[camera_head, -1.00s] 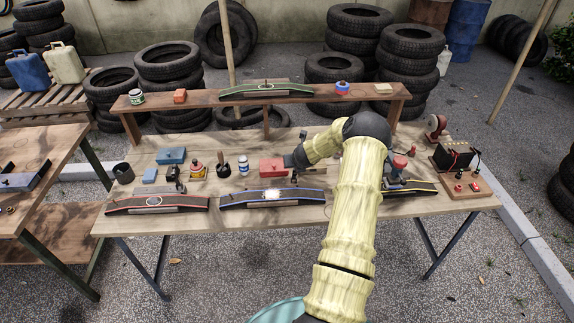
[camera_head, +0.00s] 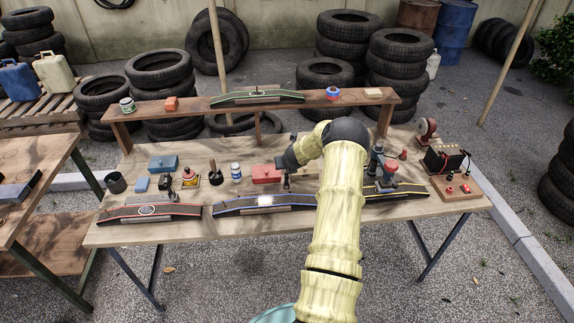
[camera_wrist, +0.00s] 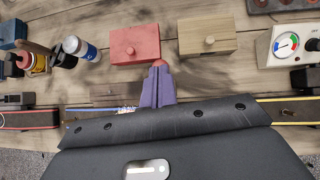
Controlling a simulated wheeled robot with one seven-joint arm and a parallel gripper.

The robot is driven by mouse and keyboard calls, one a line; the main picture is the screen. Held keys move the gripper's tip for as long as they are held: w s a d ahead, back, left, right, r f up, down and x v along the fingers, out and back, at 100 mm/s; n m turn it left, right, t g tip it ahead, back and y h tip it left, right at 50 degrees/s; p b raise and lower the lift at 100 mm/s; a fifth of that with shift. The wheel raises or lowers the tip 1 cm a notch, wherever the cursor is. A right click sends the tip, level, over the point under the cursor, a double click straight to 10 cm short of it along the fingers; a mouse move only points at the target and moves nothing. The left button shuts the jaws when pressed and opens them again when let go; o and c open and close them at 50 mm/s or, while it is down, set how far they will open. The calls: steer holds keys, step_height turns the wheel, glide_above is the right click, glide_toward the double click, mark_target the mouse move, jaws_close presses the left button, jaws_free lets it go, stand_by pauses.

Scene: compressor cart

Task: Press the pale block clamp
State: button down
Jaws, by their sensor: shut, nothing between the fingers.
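The pale block clamp (camera_wrist: 207,38) is a tan wooden block with a round knob on its front, lying on the bench in the wrist view. In the head view my arm mostly hides it. A red block clamp (camera_wrist: 134,46) with a similar knob is just left of it, and it also shows in the head view (camera_head: 266,174). My gripper (camera_wrist: 159,68) has purple fingers, shut and empty. In the wrist view its tips appear below the gap between the two blocks, nearer the red one. Whether they touch anything is unclear.
A gauge box (camera_wrist: 290,46) stands right of the pale block. A white-and-blue bottle (camera_wrist: 82,48) stands left of the red one. Curved coloured-edged strips, including a blue-edged one (camera_head: 235,206), lie along the bench front. A raised shelf (camera_head: 205,107) runs along the back.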

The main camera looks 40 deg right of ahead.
steer(key=r, duration=0.1)
steer(key=r+p, duration=0.1)
steer(key=r, duration=0.1)
steer(key=s+r+p, duration=0.1)
steer(key=r, duration=0.1)
steer(key=shift+a, duration=0.4)
steer(key=s+r, duration=0.1)
steer(key=r+p, duration=0.1)
steer(key=s+r, duration=0.1)
steer(key=r, duration=0.1)
steer(key=shift+s+a+r, duration=0.1)
steer(key=shift+s, duration=0.2)
steer(key=shift+w+a, duration=0.1)
steer(key=shift+a, duration=0.05)
